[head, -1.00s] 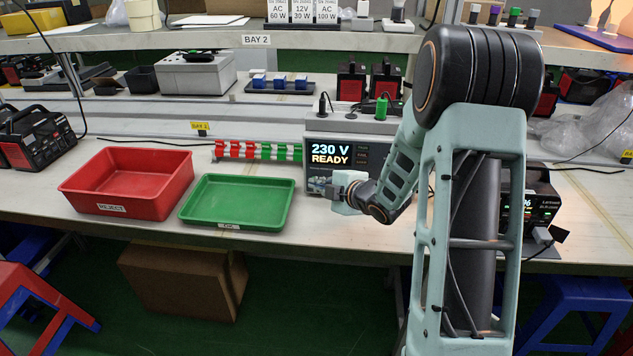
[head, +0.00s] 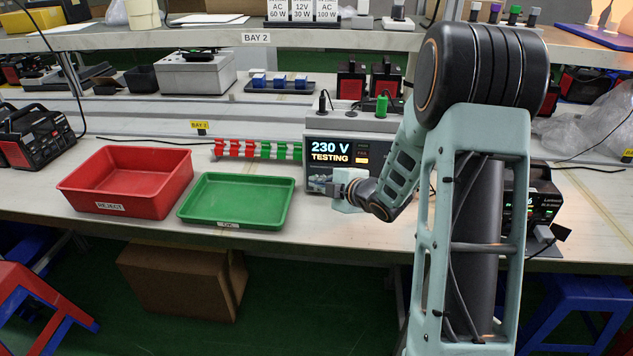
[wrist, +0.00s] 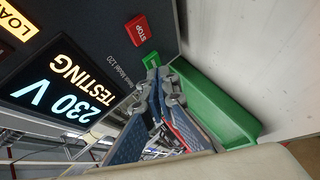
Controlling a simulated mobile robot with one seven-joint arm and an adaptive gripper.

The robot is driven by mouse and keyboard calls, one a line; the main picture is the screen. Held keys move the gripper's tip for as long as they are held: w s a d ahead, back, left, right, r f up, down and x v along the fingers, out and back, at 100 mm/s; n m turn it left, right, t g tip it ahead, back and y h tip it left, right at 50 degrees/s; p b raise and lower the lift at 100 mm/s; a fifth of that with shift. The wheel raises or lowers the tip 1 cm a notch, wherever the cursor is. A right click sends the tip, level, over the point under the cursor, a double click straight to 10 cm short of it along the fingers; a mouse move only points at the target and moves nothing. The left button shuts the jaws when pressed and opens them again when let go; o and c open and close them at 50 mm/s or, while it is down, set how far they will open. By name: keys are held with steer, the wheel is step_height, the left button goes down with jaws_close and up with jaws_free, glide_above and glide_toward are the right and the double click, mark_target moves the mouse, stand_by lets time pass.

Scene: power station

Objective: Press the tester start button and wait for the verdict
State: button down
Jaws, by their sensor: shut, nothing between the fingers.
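The tester (head: 383,152) stands on the bench, its screen (head: 330,153) reading "230 V TESTING". An amber lamp is lit beside the screen; in the wrist view the lit label (wrist: 14,22) reads "LOA…", cut off by the edge. My gripper (head: 332,190) is shut and empty at the lower front of the tester. In the wrist view its fingertips (wrist: 158,76) are at the green button (wrist: 151,60), which they partly hide; I cannot tell if they touch it. The red STOP button (wrist: 137,29) is beside it.
The green tray (head: 236,224) and the red REJECT bin (head: 126,209) stand left of the tester. A rack of red and green clips (head: 258,151) is behind the tray. A dark unit (head: 543,198) stands to the right, partly behind my arm.

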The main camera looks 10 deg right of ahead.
steer(key=shift+s, duration=0.1)
steer(key=shift+s+a+b, duration=0.3)
steer(key=shift+s+b, duration=0.05)
steer(key=shift+s, duration=0.6)
steer(key=shift+s+a+b, duration=0.35)
steer(key=shift+s, duration=0.55)
steer(key=shift+s+a+b, duration=0.3)
steer(key=shift+s+b, duration=0.05)
steer(key=shift+s, duration=0.6)
